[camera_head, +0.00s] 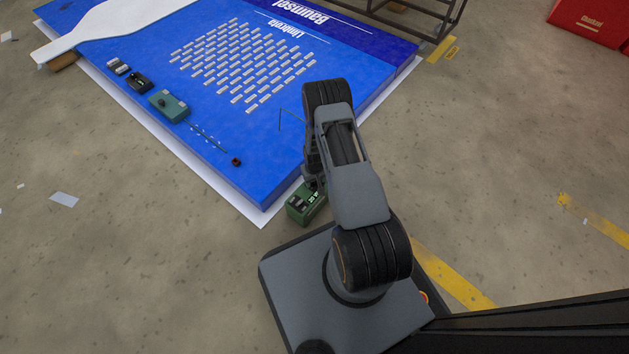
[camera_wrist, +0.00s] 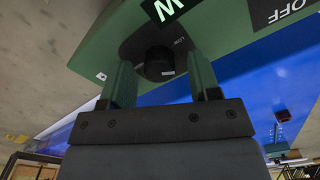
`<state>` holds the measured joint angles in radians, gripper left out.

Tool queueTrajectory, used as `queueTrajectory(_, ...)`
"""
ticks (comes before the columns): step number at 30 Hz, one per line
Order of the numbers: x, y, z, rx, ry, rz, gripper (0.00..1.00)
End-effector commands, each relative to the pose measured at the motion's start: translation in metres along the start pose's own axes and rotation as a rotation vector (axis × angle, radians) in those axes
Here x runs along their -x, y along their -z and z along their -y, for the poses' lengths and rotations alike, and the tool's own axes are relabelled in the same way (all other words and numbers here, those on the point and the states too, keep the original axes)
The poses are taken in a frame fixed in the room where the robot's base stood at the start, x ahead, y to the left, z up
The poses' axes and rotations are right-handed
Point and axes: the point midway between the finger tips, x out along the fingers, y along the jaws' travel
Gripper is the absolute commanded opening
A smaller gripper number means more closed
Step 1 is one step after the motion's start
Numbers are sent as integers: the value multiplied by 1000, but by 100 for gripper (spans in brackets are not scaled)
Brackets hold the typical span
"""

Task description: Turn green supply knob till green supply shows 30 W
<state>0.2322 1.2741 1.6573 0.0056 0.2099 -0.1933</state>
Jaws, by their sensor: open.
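The green supply (camera_head: 306,206) is a small green box on the floor beside the near corner of the blue panel. Its dark display shows light characters, too small to read surely in the head view. In the wrist view the green supply (camera_wrist: 225,30) fills the top, with part of a display showing a W-like letter and an OFF label. Its black round knob (camera_wrist: 158,64) faces my gripper (camera_wrist: 162,76). My gripper is open, one finger on each side of the knob. I cannot tell whether the fingers touch it. The head view mostly hides my gripper behind the arm.
The blue panel (camera_head: 235,140) lies on a white sheet with several small white modules. A teal box (camera_head: 168,105), a black box (camera_head: 138,82) and a small dark red piece (camera_head: 236,161) lie on it. A dark metal frame (camera_head: 410,12) stands behind.

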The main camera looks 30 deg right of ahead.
Motion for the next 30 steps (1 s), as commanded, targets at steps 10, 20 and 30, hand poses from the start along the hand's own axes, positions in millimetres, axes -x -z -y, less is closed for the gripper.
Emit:
queueTrajectory(10, -1, 0, 0, 0, 0, 0, 50)
queueTrajectory(20, 0, 0, 0, 0, 0, 0, 18)
queueTrajectory(30, -1, 0, 0, -21, 0, 0, 7)
